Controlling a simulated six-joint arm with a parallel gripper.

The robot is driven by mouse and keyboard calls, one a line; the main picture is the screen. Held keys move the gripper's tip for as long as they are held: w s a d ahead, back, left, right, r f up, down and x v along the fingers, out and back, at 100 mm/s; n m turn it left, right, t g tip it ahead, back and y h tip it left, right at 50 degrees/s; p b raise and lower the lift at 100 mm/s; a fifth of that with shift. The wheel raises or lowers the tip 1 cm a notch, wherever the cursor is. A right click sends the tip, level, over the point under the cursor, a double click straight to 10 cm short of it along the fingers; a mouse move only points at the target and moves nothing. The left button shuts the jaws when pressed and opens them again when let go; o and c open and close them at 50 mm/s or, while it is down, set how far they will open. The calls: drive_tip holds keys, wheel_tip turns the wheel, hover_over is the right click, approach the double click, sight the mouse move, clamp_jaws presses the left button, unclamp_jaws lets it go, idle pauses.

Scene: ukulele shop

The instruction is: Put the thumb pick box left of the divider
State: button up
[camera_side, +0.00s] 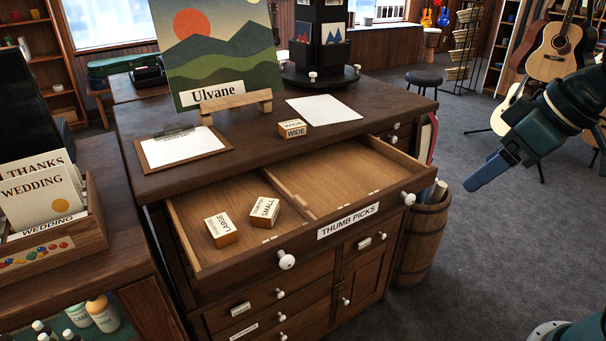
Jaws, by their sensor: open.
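A small wooden box with a white label reading WIDE (293,129) lies on the dark cabinet top, behind the open drawer. The drawer (240,262) is labelled THUMB PICKS and is pulled out. A thin divider (290,194) splits it into left and right compartments. A LARGE box (221,230) and a SMALL box (264,211) lie in the left compartment, apart from each other. The right compartment looks empty. My gripper (484,174) is open and empty, in the air at the right, well away from the drawer and the boxes.
A clipboard (182,147), a white sheet (324,108), an Ulvane picture on a stand (236,101) and a dark rotating rack (320,78) stand on the cabinet top. A card crate (88,225) is at the left. A barrel (422,240) stands right of the cabinet.

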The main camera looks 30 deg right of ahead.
drive_tip(key=s+d+f+m+h, duration=0.1)
drive_tip(key=s+d+f+m, duration=0.1)
drive_tip(key=s, duration=0.4)
drive_tip(key=shift+s+d+f, duration=0.15)
drive_tip(key=shift+s+d, duration=0.2)
drive_tip(key=shift+d, duration=0.1)
drive_tip(key=shift+c, duration=0.2)
